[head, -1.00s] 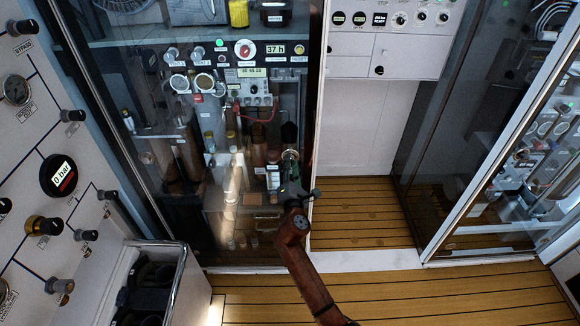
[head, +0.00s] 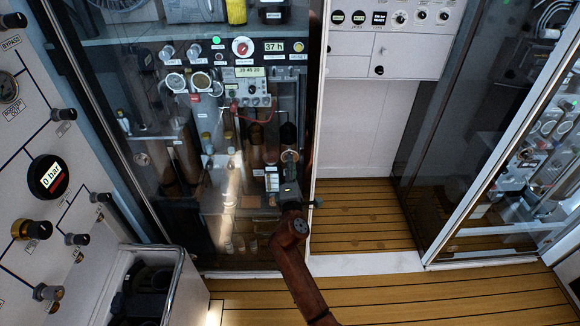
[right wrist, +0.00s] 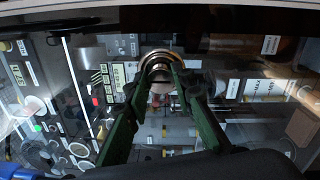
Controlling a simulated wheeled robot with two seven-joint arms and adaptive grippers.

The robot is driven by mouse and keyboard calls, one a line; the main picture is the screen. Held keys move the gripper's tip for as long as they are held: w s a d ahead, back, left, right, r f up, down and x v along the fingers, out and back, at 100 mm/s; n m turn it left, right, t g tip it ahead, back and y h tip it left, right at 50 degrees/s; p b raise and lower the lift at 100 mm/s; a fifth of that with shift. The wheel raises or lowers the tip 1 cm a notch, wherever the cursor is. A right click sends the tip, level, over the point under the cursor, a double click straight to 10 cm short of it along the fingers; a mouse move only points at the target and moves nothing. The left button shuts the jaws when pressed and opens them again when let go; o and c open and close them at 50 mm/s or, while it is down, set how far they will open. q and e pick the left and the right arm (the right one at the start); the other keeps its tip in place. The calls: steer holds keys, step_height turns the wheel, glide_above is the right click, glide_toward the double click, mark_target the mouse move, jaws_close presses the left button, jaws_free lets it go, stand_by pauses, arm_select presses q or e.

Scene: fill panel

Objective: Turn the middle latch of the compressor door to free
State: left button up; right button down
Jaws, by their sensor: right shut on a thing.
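The compressor door (head: 190,225) is a large glass pane, closed, with machinery visible behind it. The middle latch (head: 289,156) is a small round metal fitting near the door's right edge. In the right wrist view the latch (right wrist: 157,66) shows as a copper-coloured ring at the upper middle. My right gripper (head: 289,166) is at the latch, its arm coming up from below. In the right wrist view the green fingers of the gripper (right wrist: 160,82) converge on the latch from both sides and are shut on it. The fingers partly cover it, so its exact angle is unclear. My left gripper is out of view.
A white panel with a gauge (head: 48,177) and several knobs stands at the left. An open bin (head: 172,285) juts out at the lower left. Another glass door (head: 500,190) stands at the right. The plank floor (head: 420,300) is clear in front.

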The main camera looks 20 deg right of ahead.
steer(key=c, duration=1.7)
jaws_free()
steer(key=shift+o, duration=0.2)
steer(key=v, duration=0.7)
steer(key=shift+s, duration=0.2)
steer(key=shift+f, duration=0.1)
